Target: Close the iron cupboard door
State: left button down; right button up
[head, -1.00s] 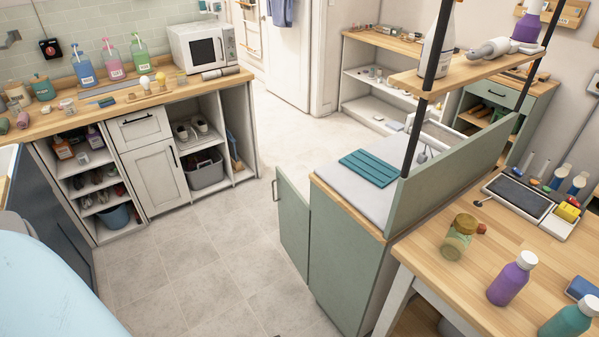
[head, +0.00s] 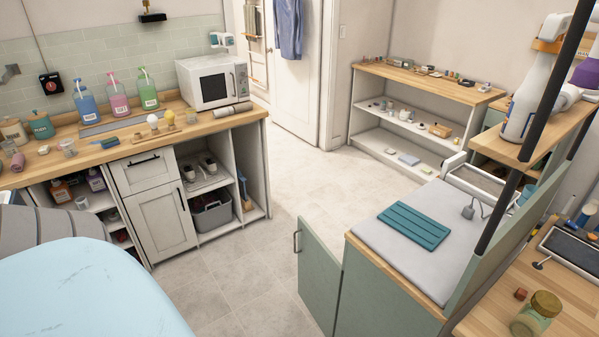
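The green cupboard door (head: 318,275) stands open at the lower middle of the head view, swung out to the left of the green cupboard (head: 375,300). A dark bar handle (head: 297,241) is at the door's far left edge. The cupboard has a wooden-edged top with a light grey pad (head: 400,250) and a folded teal cloth or slatted piece (head: 414,225) on it. The cupboard's inside is hidden from this angle. Neither of my grippers is in view, and nothing touches the door.
Open tiled floor (head: 250,295) lies left of the door. A white counter unit (head: 160,225) with bottles and a microwave (head: 213,82) stands at the left. A light blue rounded surface (head: 80,290) fills the lower left. A wooden table (head: 570,300) with a jar (head: 537,314) is at the right.

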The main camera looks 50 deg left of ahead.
aim_at(321, 275)
jog(key=j, duration=1.15)
jog(key=i+j, duration=0.15)
jog(key=j, duration=0.2)
jog(key=i+j, duration=0.15)
jog(key=j, duration=0.2)
jog(key=i+j, duration=0.15)
jog(key=j, duration=0.25)
jog(key=i+l+z, duration=0.05)
